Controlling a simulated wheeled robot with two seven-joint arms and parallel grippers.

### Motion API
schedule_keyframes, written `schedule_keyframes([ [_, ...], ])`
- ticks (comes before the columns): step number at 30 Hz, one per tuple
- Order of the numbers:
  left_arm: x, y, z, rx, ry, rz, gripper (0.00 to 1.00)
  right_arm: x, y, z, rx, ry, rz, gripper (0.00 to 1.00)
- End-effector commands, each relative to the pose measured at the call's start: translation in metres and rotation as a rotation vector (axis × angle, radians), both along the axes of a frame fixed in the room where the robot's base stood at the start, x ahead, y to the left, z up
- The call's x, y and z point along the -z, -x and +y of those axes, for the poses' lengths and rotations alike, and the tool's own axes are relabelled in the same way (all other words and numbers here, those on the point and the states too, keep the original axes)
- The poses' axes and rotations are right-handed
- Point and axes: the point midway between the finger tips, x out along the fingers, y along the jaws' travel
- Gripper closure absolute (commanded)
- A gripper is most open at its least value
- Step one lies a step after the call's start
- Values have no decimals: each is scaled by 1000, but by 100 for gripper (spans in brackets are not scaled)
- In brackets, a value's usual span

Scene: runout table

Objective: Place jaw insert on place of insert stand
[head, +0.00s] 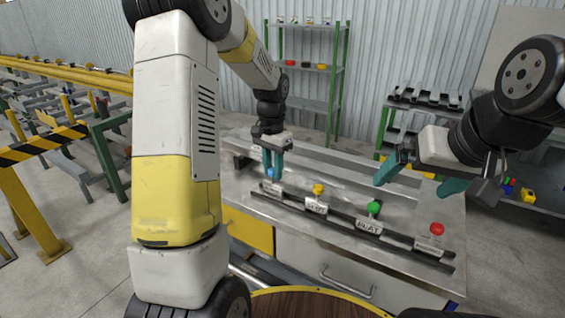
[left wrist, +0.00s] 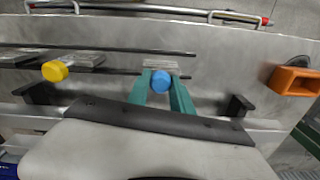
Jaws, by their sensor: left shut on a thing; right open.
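My left gripper (head: 273,158) is shut on the blue knob (head: 270,173) of a grey jaw insert (head: 272,187), at the left end of the row. The left wrist view shows the blue knob (left wrist: 162,82) between the teal fingers (left wrist: 166,95), with the insert's plate (left wrist: 160,65) beyond it. I cannot tell whether this insert touches the rails. The insert stand appears as dark parallel rails (head: 338,216) on the table. Inserts with yellow (head: 318,189), green (head: 374,208) and red (head: 437,228) knobs stand along it. My right gripper (head: 422,181) is open and empty above the table's right part.
The metal table (head: 315,158) has black brackets (left wrist: 238,106) near the gripper in the left wrist view. An orange object (left wrist: 297,82) lies at that view's right. Green-framed shelves (head: 310,68) stand behind; a striped yellow barrier (head: 45,143) is at left.

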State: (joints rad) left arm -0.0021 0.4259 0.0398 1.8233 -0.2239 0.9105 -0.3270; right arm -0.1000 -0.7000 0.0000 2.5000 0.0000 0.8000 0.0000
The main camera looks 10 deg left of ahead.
Motion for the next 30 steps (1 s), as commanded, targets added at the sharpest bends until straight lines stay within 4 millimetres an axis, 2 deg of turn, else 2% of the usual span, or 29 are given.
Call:
schedule_keyframes([
  [1, 1, 0, 0, 0, 0, 0, 100, 0, 0, 0, 0, 0, 0, 0],
  [2, 1, 0, 0, 0, 0, 1, 67, 0, 0, 0, 0, 0, 0, 0],
  [4, 1, 0, 0, 0, 0, 1, 54, 0, 0, 0, 0, 0, 0, 0],
  [5, 1, 0, 0, 0, 0, 1, 52, 0, 0, 0, 0, 0, 0, 0],
  [13, 1, 0, 0, 0, 0, 1, 52, 0, 0, 0, 0, 0, 0, 0],
  [17, -6, 0, 0, 0, 0, 0, 52, 0, 0, 0, 0, 0, 0, 0],
  [20, -21, -1, 0, 0, -1, -3, 52, 0, 0, 0, 0, 0, 0, 0],
  [30, -93, -1, 0, 0, 1, -4, 52, 0, 0, 0, 0, 0, 0, 0],
])
